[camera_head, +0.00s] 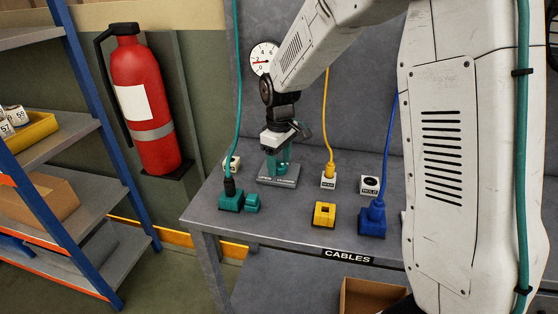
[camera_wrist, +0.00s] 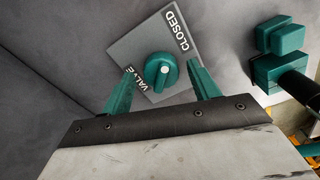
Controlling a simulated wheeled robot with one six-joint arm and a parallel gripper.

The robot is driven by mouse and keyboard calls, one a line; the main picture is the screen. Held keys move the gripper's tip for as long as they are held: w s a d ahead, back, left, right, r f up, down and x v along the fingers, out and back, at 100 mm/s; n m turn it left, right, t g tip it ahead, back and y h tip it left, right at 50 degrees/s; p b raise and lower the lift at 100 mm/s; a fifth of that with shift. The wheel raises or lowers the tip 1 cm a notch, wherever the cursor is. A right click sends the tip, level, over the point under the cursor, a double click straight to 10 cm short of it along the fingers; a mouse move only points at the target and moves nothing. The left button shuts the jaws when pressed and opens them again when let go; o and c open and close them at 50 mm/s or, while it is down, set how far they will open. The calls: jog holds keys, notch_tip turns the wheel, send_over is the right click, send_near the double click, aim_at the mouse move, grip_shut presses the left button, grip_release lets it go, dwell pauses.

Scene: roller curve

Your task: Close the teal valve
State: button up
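The teal valve (camera_wrist: 155,78) is a round knob with a raised ridge and a pale spot. It sits on a grey plate (camera_wrist: 148,42) lettered VALVE and CLOSED; other lettering is hidden in the wrist view. The ridge runs roughly up and down in that view. My gripper (camera_wrist: 162,67) is open, with one teal finger on each side of the knob and gaps visible. In the head view my gripper (camera_head: 278,160) points down over the plate (camera_head: 283,183) on the bench; the knob is hard to tell from the fingers there.
On the bench (camera_head: 270,228) stand a teal socket block (camera_head: 230,201) with a cable, a yellow block (camera_head: 324,215), a blue block (camera_head: 372,222), and white sockets, one marked HOLD (camera_head: 370,186). A round gauge (camera_head: 263,57) is behind my arm. A shelf and fire extinguisher (camera_head: 140,90) stand left.

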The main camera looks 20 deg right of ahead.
aim_at(280, 162)
notch_tip(280, 162, up, 8)
jog(key=shift+f, duration=0.1)
dwell(0.5)
dwell(0.4)
jog(key=shift+s+f+m, duration=0.1)
jog(key=shift+s+m, duration=0.1)
jog(key=shift+m, duration=0.1)
jog(key=s+d+r+m, duration=0.1)
jog(key=s+r+m, duration=0.2)
jog(key=s, duration=1.3)
jog(key=s+d+r+m+t, duration=0.1)
jog(key=s+r+m, duration=0.3)
jog(key=s, duration=1.2)
jog(key=shift+s+d, duration=0.35)
jog(key=shift+d, duration=0.05)
